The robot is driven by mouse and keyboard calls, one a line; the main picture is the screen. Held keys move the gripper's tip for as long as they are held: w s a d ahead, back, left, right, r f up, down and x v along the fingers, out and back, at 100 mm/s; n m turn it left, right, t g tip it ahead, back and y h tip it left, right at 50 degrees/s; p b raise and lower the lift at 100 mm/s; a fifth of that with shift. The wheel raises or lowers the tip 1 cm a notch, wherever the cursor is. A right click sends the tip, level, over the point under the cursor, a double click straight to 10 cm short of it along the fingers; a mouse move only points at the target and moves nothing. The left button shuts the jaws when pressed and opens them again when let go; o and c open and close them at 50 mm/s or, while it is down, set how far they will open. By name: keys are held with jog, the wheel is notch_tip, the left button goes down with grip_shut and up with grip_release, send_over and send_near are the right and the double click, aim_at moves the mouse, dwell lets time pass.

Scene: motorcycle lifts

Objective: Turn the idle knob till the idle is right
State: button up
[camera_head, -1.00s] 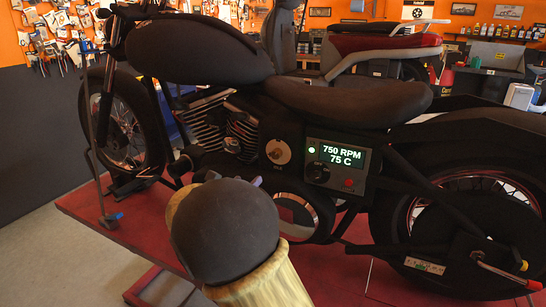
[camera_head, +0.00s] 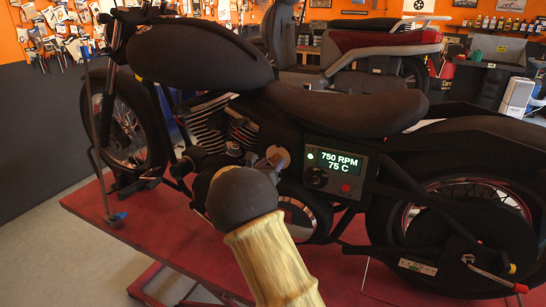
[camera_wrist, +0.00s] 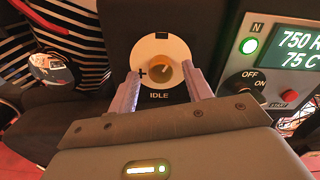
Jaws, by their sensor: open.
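The idle knob (camera_wrist: 161,71) is a small orange-tan knob on a round pale dial, with "IDLE" below it and a plus mark at its left. A line on the knob points up and right. My gripper (camera_wrist: 163,75) is open, its two lilac fingers left and right of the knob, with gaps visible; I cannot tell contact depth. In the head view my gripper (camera_head: 276,158) is at the dial, and my arm partly hides that area. The display (camera_head: 340,163) reads 750 RPM and 75 C; it also shows in the wrist view (camera_wrist: 299,48).
Right of the dial, the panel has a lit green N light (camera_wrist: 249,46), a black OFF/ON switch (camera_wrist: 240,84) and a red START button (camera_wrist: 291,95). Finned engine cylinders (camera_wrist: 70,25) are to the left. The motorcycle stands on a red lift (camera_head: 120,240).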

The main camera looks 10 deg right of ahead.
jog(key=shift+x, duration=0.85)
jog(key=c, duration=1)
